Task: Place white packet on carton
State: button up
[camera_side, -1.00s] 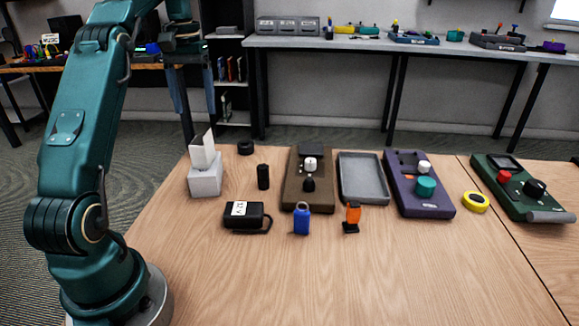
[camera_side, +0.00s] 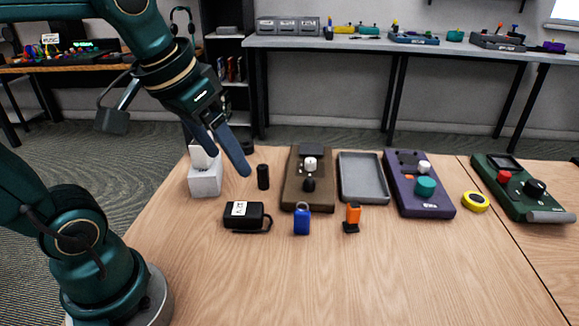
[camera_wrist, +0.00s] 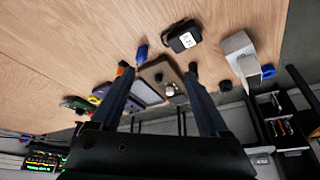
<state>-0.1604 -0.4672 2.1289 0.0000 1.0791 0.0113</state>
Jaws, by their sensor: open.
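The white packet (camera_side: 201,158) stands upright on the pale carton (camera_side: 205,182) at the table's left back edge; a gripper finger hides part of the packet in the side view. In the wrist view, the carton (camera_wrist: 236,46) and the packet (camera_wrist: 247,66) are at upper right, outside the fingers. My gripper (camera_side: 229,162) is open and empty, pointing down to the right, in front of and beside the packet in the picture. The wrist view shows its two fingers (camera_wrist: 159,72) well apart with nothing held between them.
A black labelled adapter (camera_side: 246,216), a black cylinder (camera_side: 263,177), a blue tag (camera_side: 302,220) and an orange clip (camera_side: 352,215) lie nearby. A brown device (camera_side: 297,190), grey tray (camera_side: 363,180) and purple device (camera_side: 425,205) stand further right. The front of the table is clear.

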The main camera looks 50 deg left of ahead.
jog(key=s+d+f+m+t, duration=0.1)
jog(key=s+d+f, duration=0.2)
jog(key=s+f, duration=0.1)
jog(key=shift+s+d+m+h, duration=0.15)
jog(key=shift+m+h, duration=0.25)
